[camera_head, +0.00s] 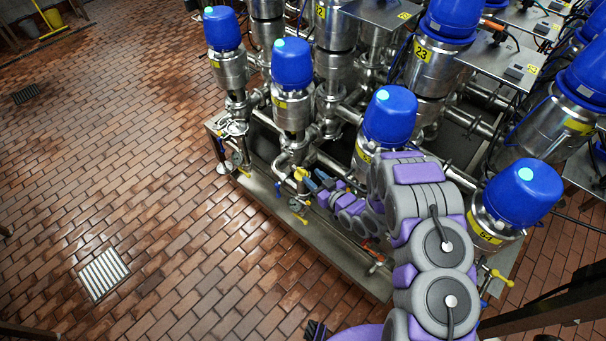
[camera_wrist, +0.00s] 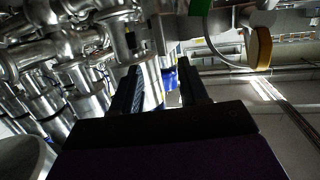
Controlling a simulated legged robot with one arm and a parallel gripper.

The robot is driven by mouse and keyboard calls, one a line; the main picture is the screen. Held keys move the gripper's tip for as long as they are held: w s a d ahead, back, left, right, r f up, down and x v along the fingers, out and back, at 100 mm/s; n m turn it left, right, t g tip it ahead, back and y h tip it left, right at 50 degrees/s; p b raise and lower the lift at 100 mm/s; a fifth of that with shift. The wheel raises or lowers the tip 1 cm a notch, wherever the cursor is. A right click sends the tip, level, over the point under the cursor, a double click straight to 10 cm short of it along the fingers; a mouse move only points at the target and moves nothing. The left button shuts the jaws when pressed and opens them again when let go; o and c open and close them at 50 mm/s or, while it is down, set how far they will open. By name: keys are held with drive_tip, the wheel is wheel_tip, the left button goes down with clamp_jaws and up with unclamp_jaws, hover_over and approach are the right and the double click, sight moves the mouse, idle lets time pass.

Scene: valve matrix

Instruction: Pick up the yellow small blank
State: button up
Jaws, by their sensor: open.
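A small yellow piece (camera_head: 300,173) sits on the pipework at the front of the valve skid in the head view, just left of my gripper. In the wrist view, a round yellow-brown disc (camera_wrist: 260,48) on a metal fitting is at the upper right, outside the jaws. I cannot tell whether these are the same thing, or which is the small blank. My gripper (camera_head: 315,183) is low among the front pipes. In the wrist view my gripper (camera_wrist: 162,82) has its two dark fingers apart, with no object held between them.
Blue-capped steel valves (camera_head: 292,64) stand in rows on a metal base tray (camera_head: 262,192), with pipes close around my gripper. A yellow handle (camera_head: 500,277) is at the lower right. The brick floor (camera_head: 150,170) at left is open, with a drain grate (camera_head: 103,274).

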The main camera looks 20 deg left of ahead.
sight(303, 171)
drive_tip(key=x, duration=0.2)
drive_tip(key=s+x, duration=0.1)
drive_tip(key=x, duration=0.3)
drive_tip(key=shift+a+f+b, duration=0.25)
drive_tip(key=shift+a+b, duration=0.1)
drive_tip(key=shift+a, duration=0.35)
drive_tip(key=shift+w+a+f, duration=0.1)
drive_tip(key=shift+w+a, duration=0.05)
drive_tip(key=shift+w, duration=0.1)
drive_tip(key=shift+d+r, duration=0.25)
drive_tip(key=shift+d, duration=0.45)
drive_tip(key=c, duration=0.3)
drive_tip(key=shift+a+f, duration=0.2)
drive_tip(key=shift+a, duration=0.45)
drive_tip(key=c, duration=0.5)
drive_tip(key=shift+d+r, duration=0.2)
drive_tip(key=shift+d, duration=0.2)
clamp_jaws()
